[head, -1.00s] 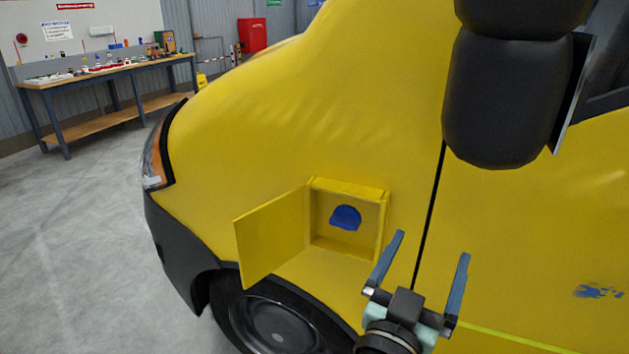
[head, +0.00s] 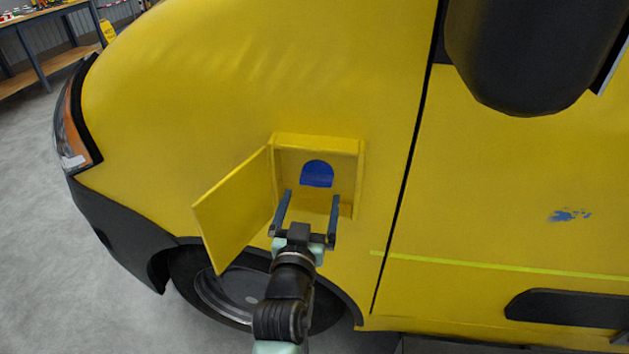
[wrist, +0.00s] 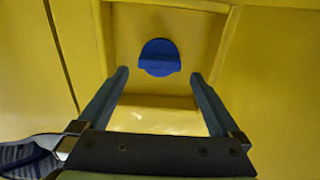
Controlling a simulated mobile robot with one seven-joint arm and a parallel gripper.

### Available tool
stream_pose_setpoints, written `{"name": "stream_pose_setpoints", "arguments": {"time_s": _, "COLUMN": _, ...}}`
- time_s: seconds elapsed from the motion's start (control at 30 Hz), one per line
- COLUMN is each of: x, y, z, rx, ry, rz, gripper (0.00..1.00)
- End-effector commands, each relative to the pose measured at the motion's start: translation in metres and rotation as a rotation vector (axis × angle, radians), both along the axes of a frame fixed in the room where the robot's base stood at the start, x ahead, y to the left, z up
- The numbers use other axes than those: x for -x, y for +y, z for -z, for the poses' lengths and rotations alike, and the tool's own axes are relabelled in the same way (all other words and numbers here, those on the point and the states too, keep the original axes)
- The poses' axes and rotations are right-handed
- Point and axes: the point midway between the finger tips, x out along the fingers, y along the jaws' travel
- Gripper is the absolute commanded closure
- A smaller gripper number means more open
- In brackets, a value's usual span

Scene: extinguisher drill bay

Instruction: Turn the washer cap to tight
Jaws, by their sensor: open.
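The blue washer cap (head: 317,174) sits at the back of a small yellow box-shaped recess (head: 357,180) in the side of the yellow vehicle. In the wrist view the cap (wrist: 159,57) is a round disc with a raised grip bar lying about level across it. My gripper (head: 311,200) is open and empty, in front of and slightly below the cap, with its fingertips at the recess opening. In the wrist view the fingertips (wrist: 160,76) stand to the left and right below the cap, apart from it.
The yellow flap (head: 235,208) of the recess stands open on the left, close to my gripper. The front wheel (head: 225,295) is below. A black mirror (head: 520,60) hangs at upper right. Open grey floor (head: 40,230) lies at left, with a workbench (head: 45,50) behind.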

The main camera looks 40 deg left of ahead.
Motion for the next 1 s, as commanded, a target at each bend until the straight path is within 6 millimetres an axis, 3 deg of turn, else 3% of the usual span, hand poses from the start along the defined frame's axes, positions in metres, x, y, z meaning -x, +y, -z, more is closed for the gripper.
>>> {"name": "stream_pose_setpoints", "arguments": {"time_s": 0.3, "x": -0.037, "y": 0.021, "z": -0.001, "rx": -0.001, "ry": 0.0, "rz": 0.002, "gripper": 0.0}}
{"name": "stream_pose_setpoints", "arguments": {"time_s": 0.77, "x": -0.045, "y": 0.027, "z": 0.0, "rx": -0.001, "ry": -0.001, "rz": 0.001, "gripper": 0.0}}
{"name": "stream_pose_setpoints", "arguments": {"time_s": 1.0, "x": -0.045, "y": 0.027, "z": 0.0, "rx": -0.001, "ry": -0.001, "rz": 0.001, "gripper": 0.4}}
